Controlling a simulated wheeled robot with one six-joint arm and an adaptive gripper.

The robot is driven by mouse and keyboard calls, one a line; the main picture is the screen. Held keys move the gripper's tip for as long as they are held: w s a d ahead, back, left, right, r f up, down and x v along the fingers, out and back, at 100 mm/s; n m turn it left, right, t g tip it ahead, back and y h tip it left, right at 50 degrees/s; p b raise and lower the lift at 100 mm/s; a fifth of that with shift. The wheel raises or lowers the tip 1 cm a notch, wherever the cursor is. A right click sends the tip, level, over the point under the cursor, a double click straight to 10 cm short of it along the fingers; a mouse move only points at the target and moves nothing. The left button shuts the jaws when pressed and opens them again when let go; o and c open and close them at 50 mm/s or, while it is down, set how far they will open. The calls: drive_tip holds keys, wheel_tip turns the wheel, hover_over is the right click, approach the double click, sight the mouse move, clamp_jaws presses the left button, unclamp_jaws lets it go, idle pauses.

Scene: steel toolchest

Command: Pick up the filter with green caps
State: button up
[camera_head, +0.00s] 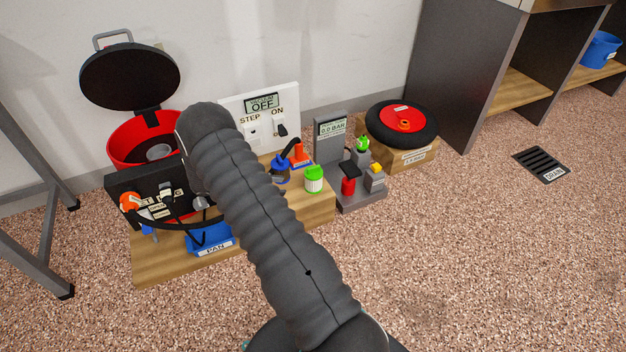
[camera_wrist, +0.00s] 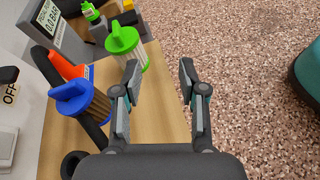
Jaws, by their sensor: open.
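The filter with green caps (camera_head: 314,180) stands upright on the right part of the low wooden board, with a pale pleated body under its green top. It also shows in the wrist view (camera_wrist: 123,40), at upper left. My gripper (camera_wrist: 160,75) is open and empty in the wrist view. Its fingers appear to the right of and below the filter, with the left fingertip close to it in the picture; I cannot tell whether they touch. My arm hides the gripper in the camera_head view. A filter with blue caps (camera_wrist: 76,100) stands nearer to the wrist camera.
A white STEP/ON switch panel (camera_head: 262,112) is behind. Open speckled floor (camera_head: 450,260) lies to the right.

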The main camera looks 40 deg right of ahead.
sight(307, 171)
drive_tip(key=f, duration=0.1)
drive_tip(key=d+f+n+h, duration=0.1)
drive_tip(key=w+f, duration=0.1)
drive_tip(key=shift+d+f+n+h, duration=0.15)
drive_tip(key=shift+f+n+h, duration=0.15)
drive_tip(key=shift+h, duration=0.1)
drive_tip(key=shift+w+d+n+t+h, duration=0.25)
drive_tip(key=shift+w+n+h, duration=0.15)
drive_tip(key=shift+w+h, duration=0.15)
drive_tip(key=shift+w+d+n+t+h, duration=0.25)
drive_tip(key=shift+w+n+h, duration=0.2)
drive_tip(key=shift+w, duration=0.1)
drive_tip(key=shift+w+d+r+n+h, duration=0.15)
drive_tip(key=shift+w+n+h, duration=0.1)
drive_tip(key=shift+w+h, duration=0.1)
drive_tip(key=x, duration=0.8)
drive_tip(key=shift+w+d+r, duration=0.15)
drive_tip(key=shift+w+d, duration=0.05)
drive_tip(key=shift+d, duration=0.05)
drive_tip(key=shift+f+p+x, duration=0.2)
drive_tip(key=shift+p+x, duration=0.15)
drive_tip(key=shift+x, duration=2.3)
drive_tip(key=shift+w, duration=0.15)
clamp_jaws()
